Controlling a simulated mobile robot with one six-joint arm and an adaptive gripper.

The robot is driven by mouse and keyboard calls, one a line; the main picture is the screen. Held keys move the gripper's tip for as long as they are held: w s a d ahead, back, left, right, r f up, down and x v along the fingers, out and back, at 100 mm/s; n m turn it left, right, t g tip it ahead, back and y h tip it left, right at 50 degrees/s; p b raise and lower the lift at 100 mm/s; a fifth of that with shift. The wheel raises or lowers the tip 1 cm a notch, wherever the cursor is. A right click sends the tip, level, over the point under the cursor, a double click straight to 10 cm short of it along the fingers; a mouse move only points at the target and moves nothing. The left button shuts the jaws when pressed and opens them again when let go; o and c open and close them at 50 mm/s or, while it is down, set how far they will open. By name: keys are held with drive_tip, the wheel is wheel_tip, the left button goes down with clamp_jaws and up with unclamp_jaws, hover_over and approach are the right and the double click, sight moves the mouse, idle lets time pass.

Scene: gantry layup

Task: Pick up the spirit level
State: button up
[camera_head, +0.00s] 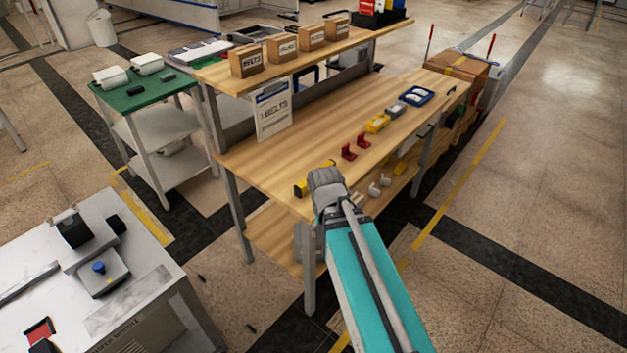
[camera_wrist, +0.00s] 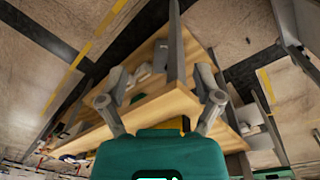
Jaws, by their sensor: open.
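A yellow bar with dark parts, which looks like the spirit level (camera_head: 301,188), lies near the front left corner of the wooden workbench (camera_head: 270,167). My gripper (camera_head: 325,180) is in front of it and hides its middle; its far end shows just beyond the gripper. In the wrist view my gripper (camera_wrist: 160,100) is open, its two fingers spread wide with nothing held. A small yellow patch (camera_wrist: 186,123) shows between the fingers, mostly hidden by my gripper's body. I cannot tell whether the gripper touches the bar.
Two red brackets (camera_head: 349,152), a yellow item (camera_head: 377,124) and a blue tray (camera_head: 417,96) lie farther along the bench. An upper shelf (camera_head: 220,75) carries several cardboard boxes. White items (camera_head: 373,192) sit on the lower shelf.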

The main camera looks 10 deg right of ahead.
drive_tip(key=w+f+m+t+h+b, duration=0.1)
drive_tip(key=w+f+m+h+b, duration=0.1)
drive_tip(key=w, duration=0.4)
drive_tip(key=m+t+h+b, duration=0.6)
drive_tip(key=m+h+b, duration=0.1)
drive_tip(key=m, duration=0.1)
approach(304, 181)
drive_tip(key=r, duration=0.2)
drive_tip(key=shift+w+d, duration=0.35)
drive_tip(key=shift+d, duration=0.05)
drive_tip(key=shift+d+f, duration=0.1)
drive_tip(key=shift+f, duration=0.05)
drive_tip(key=b+x, duration=0.3)
drive_tip(key=x, duration=0.4)
drive_tip(key=shift+w+f, duration=0.1)
drive_tip(key=shift+w+d+f+b, duration=0.15)
drive_tip(key=shift+w+d+b, duration=0.2)
drive_tip(key=shift+d, duration=0.2)
